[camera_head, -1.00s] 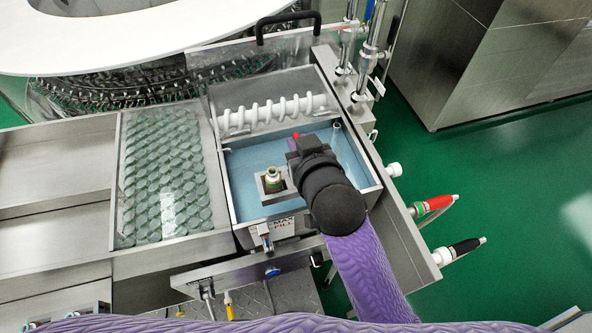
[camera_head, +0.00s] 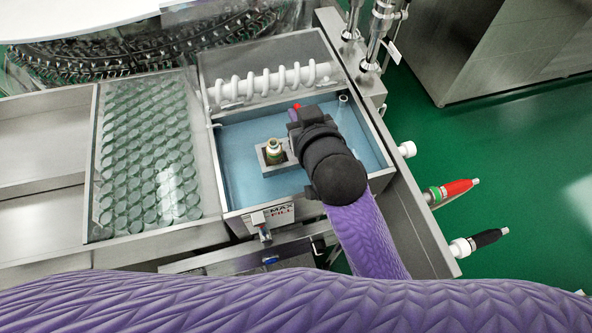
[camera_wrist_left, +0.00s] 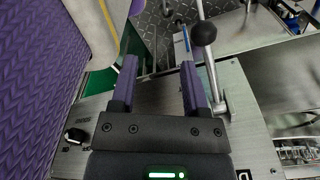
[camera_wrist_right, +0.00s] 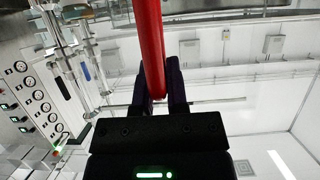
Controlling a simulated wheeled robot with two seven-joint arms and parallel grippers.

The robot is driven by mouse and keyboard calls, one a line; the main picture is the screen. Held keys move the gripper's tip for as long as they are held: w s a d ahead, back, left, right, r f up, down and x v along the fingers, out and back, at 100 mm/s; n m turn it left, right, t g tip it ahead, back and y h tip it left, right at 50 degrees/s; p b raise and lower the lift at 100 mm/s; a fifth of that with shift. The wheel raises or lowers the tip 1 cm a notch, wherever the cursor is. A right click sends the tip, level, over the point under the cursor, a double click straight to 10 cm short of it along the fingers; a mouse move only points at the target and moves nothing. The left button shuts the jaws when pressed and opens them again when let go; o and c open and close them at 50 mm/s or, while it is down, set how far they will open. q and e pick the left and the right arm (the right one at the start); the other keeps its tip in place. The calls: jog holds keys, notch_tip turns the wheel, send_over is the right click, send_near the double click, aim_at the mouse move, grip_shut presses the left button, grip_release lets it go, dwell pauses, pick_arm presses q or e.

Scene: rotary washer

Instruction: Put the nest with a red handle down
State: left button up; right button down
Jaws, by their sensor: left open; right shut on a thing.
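The nest (camera_head: 264,160) is a small grey square holder with a gold-and-green bottle-like part standing in it, over the blue basin (camera_head: 240,185). My right gripper (camera_head: 295,125) is just right of it, mostly hidden by its own wrist. A red spot of the handle (camera_head: 296,106) shows at its tip. In the right wrist view the red handle (camera_wrist_right: 151,50) runs between the shut fingers (camera_wrist_right: 160,88). I cannot tell whether the nest touches the basin floor. My left gripper (camera_wrist_left: 158,85) is open and empty in the left wrist view, beside a black-knobbed lever (camera_wrist_left: 204,33).
A white spiral (camera_head: 268,84) lies behind the basin. Metal posts (camera_head: 380,30) stand at the back right. Red (camera_head: 455,190) and black (camera_head: 480,241) handled nozzles stick out at the right.

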jog(key=shift+s+f, duration=0.1)
jog(key=shift+f, duration=0.5)
notch_tip(320, 180, down, 9)
jog(key=b, duration=0.3)
jog(key=shift+f, duration=0.2)
jog(key=shift+f, duration=0.15)
jog(key=c, duration=0.6)
grip_release()
jog(key=shift+c, duration=0.2)
